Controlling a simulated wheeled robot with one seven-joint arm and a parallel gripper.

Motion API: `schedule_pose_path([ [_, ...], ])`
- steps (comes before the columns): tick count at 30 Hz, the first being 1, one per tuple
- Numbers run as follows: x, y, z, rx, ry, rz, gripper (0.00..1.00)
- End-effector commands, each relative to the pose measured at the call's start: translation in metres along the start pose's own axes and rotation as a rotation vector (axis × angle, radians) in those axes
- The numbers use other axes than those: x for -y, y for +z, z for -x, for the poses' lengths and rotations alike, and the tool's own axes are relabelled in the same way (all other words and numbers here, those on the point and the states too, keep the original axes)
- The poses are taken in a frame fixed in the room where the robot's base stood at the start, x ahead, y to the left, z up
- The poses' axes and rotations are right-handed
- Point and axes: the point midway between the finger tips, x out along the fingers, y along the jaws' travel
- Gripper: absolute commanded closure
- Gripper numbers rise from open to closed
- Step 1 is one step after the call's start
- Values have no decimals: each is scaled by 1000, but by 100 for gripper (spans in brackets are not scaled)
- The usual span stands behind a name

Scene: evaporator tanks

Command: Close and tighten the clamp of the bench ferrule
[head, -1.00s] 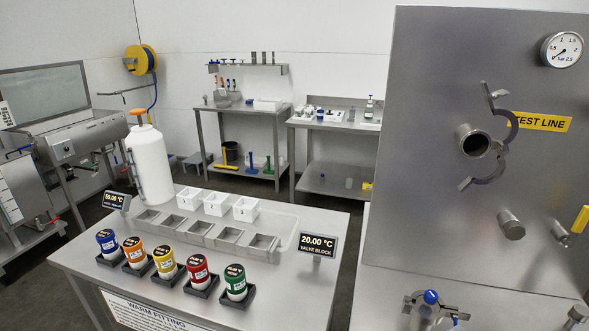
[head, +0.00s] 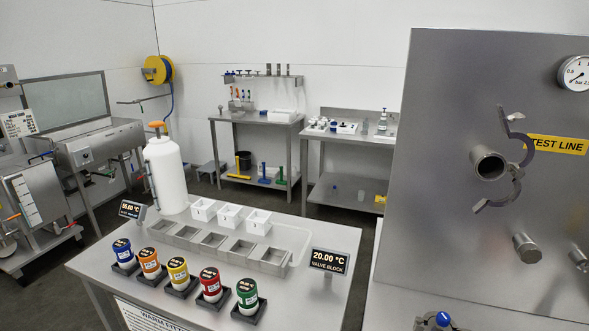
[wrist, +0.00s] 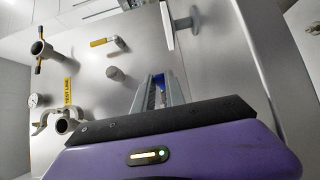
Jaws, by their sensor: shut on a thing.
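The ferrule also shows at left in the wrist view (wrist: 66,125).
The steel panel (head: 440,150) rises at right with a TEST LINE label (head: 560,144), a gauge (head: 575,73) and short pipe stubs. The table (head: 345,262) at centre holds coloured jars, white boxes and a white canister (head: 168,175). Floor (head: 365,230) shows between benches.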

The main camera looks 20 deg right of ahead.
Motion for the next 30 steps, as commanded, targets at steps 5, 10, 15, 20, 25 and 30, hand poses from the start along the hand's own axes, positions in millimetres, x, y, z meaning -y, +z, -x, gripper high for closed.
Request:
schedule_pose_path([
  [5,0,0,0,-10,0,-2,100],
  [10,0,2,-1,-22,0,0,100],
  [15,0,9,-5,-130,-1,3,100],
  [20,1,11,-8,-195,0,1,100],
  [25,1,10,-8,-200,0,0,100],
  [30,1,12,-9,-218,0,1,100],
])
